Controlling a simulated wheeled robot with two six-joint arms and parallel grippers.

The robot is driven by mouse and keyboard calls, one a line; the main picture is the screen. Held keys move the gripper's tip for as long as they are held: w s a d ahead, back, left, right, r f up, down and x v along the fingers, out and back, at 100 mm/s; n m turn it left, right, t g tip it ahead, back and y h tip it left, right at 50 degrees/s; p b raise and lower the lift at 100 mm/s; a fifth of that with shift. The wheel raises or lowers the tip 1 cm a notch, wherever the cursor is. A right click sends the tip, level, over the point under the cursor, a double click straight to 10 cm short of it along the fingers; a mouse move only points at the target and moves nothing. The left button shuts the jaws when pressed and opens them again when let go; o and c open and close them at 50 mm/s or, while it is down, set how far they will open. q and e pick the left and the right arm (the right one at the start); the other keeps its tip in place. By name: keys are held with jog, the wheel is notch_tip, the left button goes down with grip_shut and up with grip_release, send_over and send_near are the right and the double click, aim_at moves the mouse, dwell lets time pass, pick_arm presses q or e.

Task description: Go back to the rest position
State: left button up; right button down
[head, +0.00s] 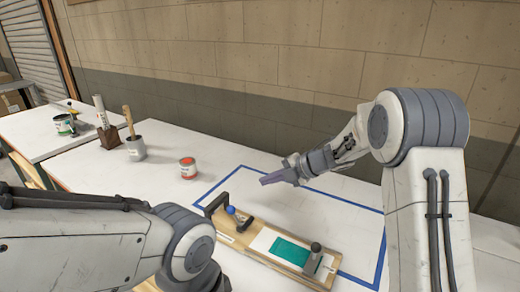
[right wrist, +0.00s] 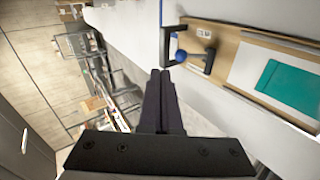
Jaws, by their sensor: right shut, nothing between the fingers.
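My right gripper (head: 272,178) is raised above the white table, pointing left, its fingers together and empty. In the right wrist view its dark fingers (right wrist: 160,98) are side by side with nothing between them. Below it lies a wooden board (head: 245,252) with a black handle frame, a blue ball knob (head: 231,210), a white sheet with a teal patch (head: 291,251) and a grey knob. The board also shows in the right wrist view (right wrist: 227,55), apart from the fingers. My left arm crosses the lower left of the head view; its gripper is out of view.
A blue tape outline (head: 341,200) surrounds the board area. A small orange-labelled can (head: 188,168) stands left of it. Farther left are a grey pot with a brush (head: 136,149), a wooden holder (head: 108,136) and a green-labelled can (head: 64,125). A wall closes the back.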

jog(key=s+a+r+m+t+h, duration=0.45)
jog(key=r+m+h, duration=0.2)
jog(key=m, duration=0.45)
jog(key=s+f+m+g, duration=0.2)
jog(key=s+m+g, duration=0.1)
jog(key=s, duration=0.8)
jog(key=s+d+f+m+g+h, duration=0.1)
jog(key=s+f+m+g, duration=0.1)
jog(key=s, duration=0.9)
jog(key=s+d+f+m+g+h, duration=0.1)
jog(key=s+f+m+g, duration=0.2)
jog(key=s, duration=0.8)
jog(key=shift+m+g, duration=0.65)
jog(key=shift+m, duration=0.25)
